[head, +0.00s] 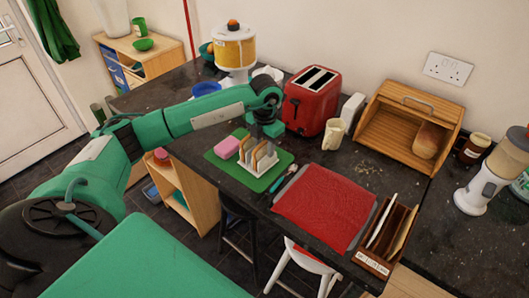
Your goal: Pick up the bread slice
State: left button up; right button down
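Brown bread slices (261,151) stand upright in a white toast rack (258,165). The rack sits on a green mat (277,180) on the dark counter. My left arm reaches in from the left, and its gripper (267,131) hangs pointing down just above and behind the rack. The fingers are small and dark here, so I cannot tell whether they are open or shut, or whether they touch a slice. My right gripper is not in view.
A pink block (227,148) lies left of the rack. A red toaster (312,101) and a cream mug (333,134) stand behind. A wooden bread bin (388,135) stands at the back right.

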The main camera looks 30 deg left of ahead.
pick_arm(q)
grip_shut()
jog(key=shift+r, duration=0.2)
notch_tip(320, 180, up, 20)
jog(key=b, duration=0.3)
jog(key=shift+f, duration=0.2)
